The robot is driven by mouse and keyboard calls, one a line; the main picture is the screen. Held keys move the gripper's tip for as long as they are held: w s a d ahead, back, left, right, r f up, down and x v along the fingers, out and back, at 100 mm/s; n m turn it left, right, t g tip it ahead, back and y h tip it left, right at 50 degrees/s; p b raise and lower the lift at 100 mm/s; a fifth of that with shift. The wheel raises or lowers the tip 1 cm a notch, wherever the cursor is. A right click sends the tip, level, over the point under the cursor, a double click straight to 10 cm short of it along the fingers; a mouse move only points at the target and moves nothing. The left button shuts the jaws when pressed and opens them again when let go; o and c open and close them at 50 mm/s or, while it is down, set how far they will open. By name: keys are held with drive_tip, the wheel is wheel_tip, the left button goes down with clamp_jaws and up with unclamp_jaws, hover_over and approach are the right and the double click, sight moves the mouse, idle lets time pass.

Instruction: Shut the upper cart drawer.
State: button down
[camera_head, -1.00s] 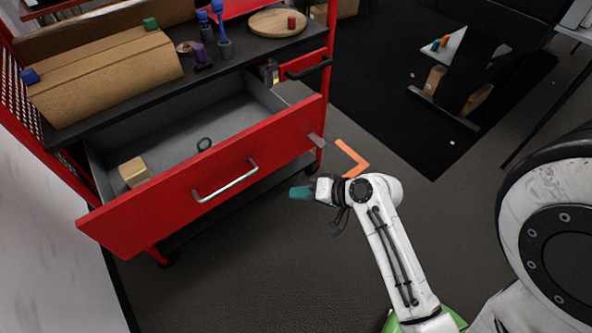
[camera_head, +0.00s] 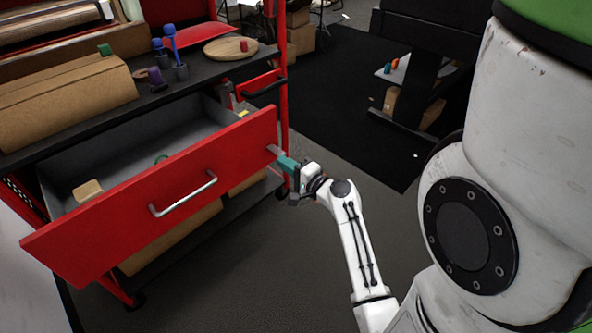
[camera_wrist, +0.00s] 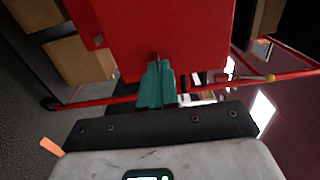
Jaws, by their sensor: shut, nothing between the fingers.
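The upper cart drawer (camera_head: 120,210) has a red front with a silver bar handle (camera_head: 183,194) and is pulled out from the red cart. A small tan block and a green ring show inside it.
Cardboard boxes sit on the shelf below the drawer. Grey floor in front of the cart is clear. A dark stand (camera_head: 415,70) is at the back right.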

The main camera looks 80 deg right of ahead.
sight(263, 148)
drive_tip(key=x, duration=0.6)
drive_tip(key=shift+w+d, duration=0.3)
drive_tip(key=shift+w, duration=0.1)
drive_tip(key=shift+w+d, duration=0.35)
drive_tip(key=shift+w, duration=0.1)
drive_tip(key=b+x, duration=1)
drive_tip(key=x, duration=1.4)
drive_tip(key=shift+w+d+f, duration=0.15)
drive_tip(key=shift+w+d, duration=0.05)
drive_tip(key=shift+d, duration=0.05)
drive_tip(key=shift+w+d, duration=0.15)
drive_tip(key=shift+w, duration=0.05)
drive_tip(key=shift+w+r, duration=0.25)
drive_tip(key=shift+r, duration=0.05)
